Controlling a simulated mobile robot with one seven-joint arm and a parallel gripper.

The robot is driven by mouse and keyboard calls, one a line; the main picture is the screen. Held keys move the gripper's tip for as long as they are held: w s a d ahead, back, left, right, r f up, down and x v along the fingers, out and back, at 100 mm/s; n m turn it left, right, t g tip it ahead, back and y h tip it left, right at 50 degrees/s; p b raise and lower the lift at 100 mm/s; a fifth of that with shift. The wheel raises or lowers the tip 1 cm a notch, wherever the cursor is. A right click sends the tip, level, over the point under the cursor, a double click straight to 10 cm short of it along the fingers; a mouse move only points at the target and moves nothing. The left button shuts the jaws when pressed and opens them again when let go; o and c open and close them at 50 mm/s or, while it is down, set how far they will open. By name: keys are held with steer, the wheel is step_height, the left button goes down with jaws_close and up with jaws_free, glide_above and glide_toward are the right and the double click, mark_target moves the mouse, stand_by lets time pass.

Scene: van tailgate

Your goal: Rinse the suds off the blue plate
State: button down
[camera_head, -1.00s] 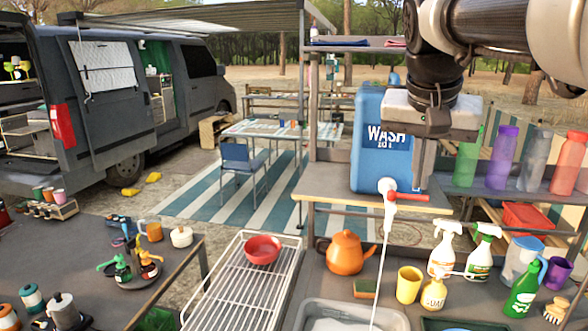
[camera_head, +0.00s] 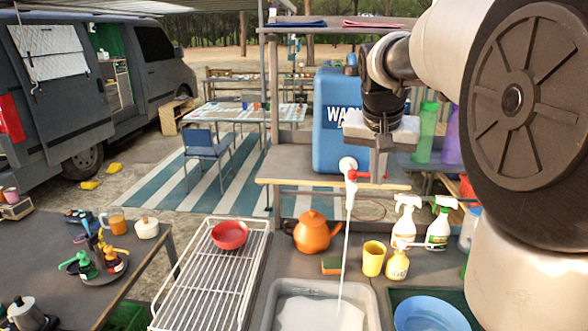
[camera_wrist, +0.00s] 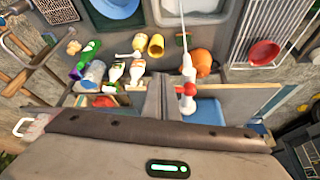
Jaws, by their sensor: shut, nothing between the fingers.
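The blue plate (camera_head: 432,314) lies in a dark green basin (camera_head: 399,294) at the bottom right, cut off by the frame edge. It also shows at the top of the wrist view (camera_wrist: 118,8). I cannot make out suds on it. A white tap (camera_head: 348,165) with a red lever (camera_head: 371,177) sits on the blue water container (camera_head: 335,120). A white stream (camera_head: 346,240) runs from it into the grey washing basin (camera_head: 375,300), which holds whitish liquid. My gripper (camera_head: 378,172) is shut and empty, pointing down close by the red lever; I cannot tell whether they touch.
A wire drying rack (camera_head: 205,290) with a red bowl (camera_head: 230,235) stands left of the basin. An orange kettle (camera_head: 312,232), a sponge (camera_head: 331,265), a yellow cup (camera_head: 373,258) and several bottles crowd the counter behind. My arm hides the right side.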

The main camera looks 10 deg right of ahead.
steer(key=shift+w, duration=0.1)
steer(key=shift+w+d, duration=0.6)
steer(key=shift+d, duration=0.25)
